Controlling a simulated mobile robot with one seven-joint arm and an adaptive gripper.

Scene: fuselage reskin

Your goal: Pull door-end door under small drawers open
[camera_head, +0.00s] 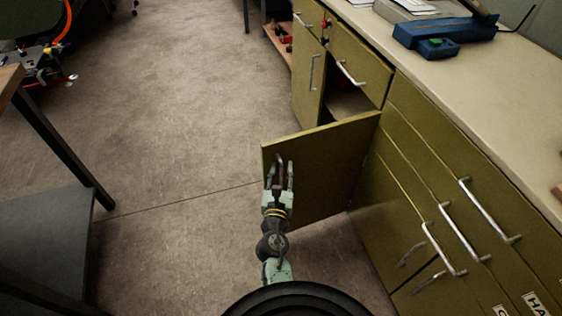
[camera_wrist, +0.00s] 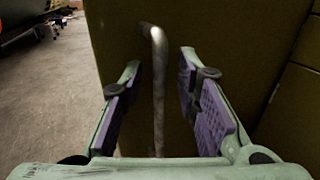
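An olive-green cabinet door (camera_head: 325,172) stands swung well out from the cabinet, below a small drawer (camera_head: 360,68). Part of the opening (camera_head: 347,100) behind it shows. My gripper (camera_head: 279,176) is at the door's outer edge, by its handle. In the wrist view, the upright metal bar handle (camera_wrist: 157,90) is between my two purple-padded fingers, in front of the door panel (camera_wrist: 225,30). My gripper is open, with gaps on both sides of the bar. The handle's lower end is hidden by the gripper body.
A closed door (camera_head: 308,85) with a bar handle is farther back. Several drawers with bar handles (camera_head: 465,235) are at right, under a pale worktop (camera_head: 510,85) carrying a blue tool (camera_head: 445,33). A dark-legged table (camera_head: 60,145) is at left. Floor (camera_head: 180,130) between is clear.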

